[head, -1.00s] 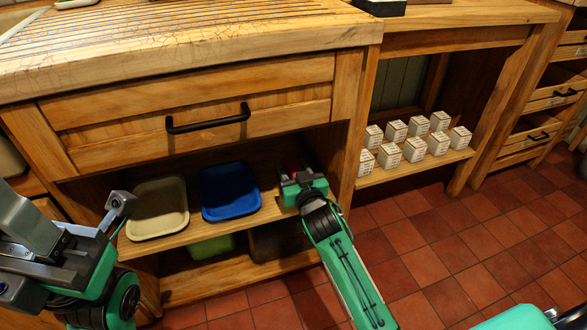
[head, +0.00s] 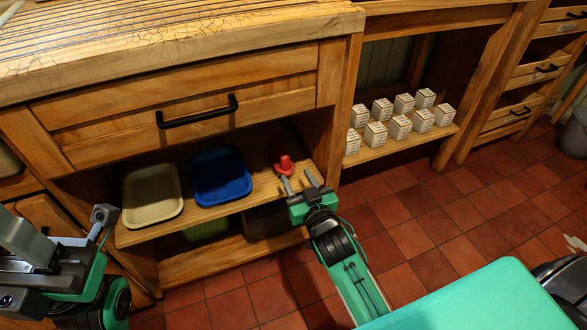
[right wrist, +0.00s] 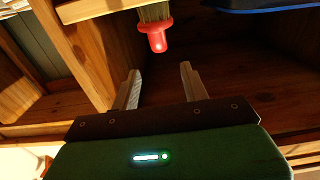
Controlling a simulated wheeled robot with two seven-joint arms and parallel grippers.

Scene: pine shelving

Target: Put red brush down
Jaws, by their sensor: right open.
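The red brush (head: 285,165) is on the upper shelf (head: 262,195) under the drawer, right of the blue tray (head: 221,177). In the right wrist view, its red end (right wrist: 157,35) faces me and a pale olive part shows behind it. My right gripper (head: 299,183) is open and empty at the shelf's front edge. Its two fingers (right wrist: 159,72) point toward the brush, with a gap between them and the brush. My left gripper (head: 104,214) is at the left, in front of the cabinet and away from the brush; its jaw opening is unclear.
A beige tray (head: 153,195) lies left of the blue one. A green container (head: 206,229) and a dark one sit on the shelf below. Several small white boxes (head: 375,135) stand in the right bay. A wooden upright (head: 340,110) separates the bays. Tiled floor is open at right.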

